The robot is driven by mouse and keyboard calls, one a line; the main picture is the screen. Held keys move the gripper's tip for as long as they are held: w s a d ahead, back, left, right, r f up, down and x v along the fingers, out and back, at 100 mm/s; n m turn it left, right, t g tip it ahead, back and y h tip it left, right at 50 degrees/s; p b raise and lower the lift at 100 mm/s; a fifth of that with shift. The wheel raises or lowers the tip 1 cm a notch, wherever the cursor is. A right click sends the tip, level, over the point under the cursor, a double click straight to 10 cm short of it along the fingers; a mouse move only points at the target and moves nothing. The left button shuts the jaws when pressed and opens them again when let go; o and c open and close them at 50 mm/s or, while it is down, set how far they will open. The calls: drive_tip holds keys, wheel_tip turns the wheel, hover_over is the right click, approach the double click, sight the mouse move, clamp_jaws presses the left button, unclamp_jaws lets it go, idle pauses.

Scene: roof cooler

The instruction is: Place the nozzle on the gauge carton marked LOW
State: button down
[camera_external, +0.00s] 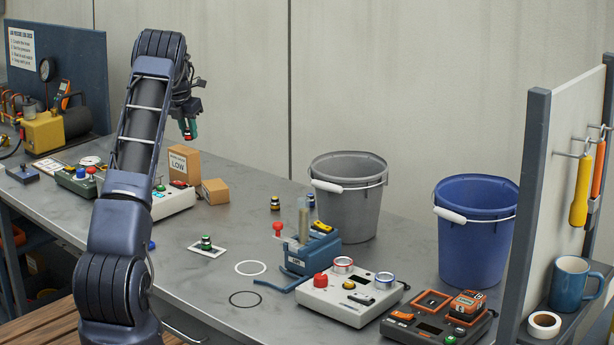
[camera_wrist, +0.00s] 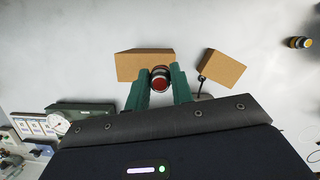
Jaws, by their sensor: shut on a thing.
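My gripper (camera_external: 188,130) is raised high above the back of the bench. In the wrist view its two green fingers (camera_wrist: 159,90) are shut on a small round nozzle (camera_wrist: 160,78) with a red top. The gauge carton marked LOW (camera_external: 178,163) is a brown box standing on the bench below my gripper. In the wrist view the larger carton (camera_wrist: 130,64) lies just beyond the fingertips, partly hidden by the nozzle and fingers. A gap between the nozzle and the carton shows in the external view.
A smaller brown carton (camera_external: 215,191) stands right of the LOW carton. A white-topped device (camera_external: 172,203) sits close in front. Other small nozzles stand nearby, one on a white card (camera_external: 206,243). A grey bucket (camera_external: 348,200) is farther right.

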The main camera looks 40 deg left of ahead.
sight(187, 134)
drive_tip(key=shift+f, duration=1.75)
drive_tip(key=c, duration=1.2)
unclamp_jaws()
drive_tip(key=shift+f, duration=0.1)
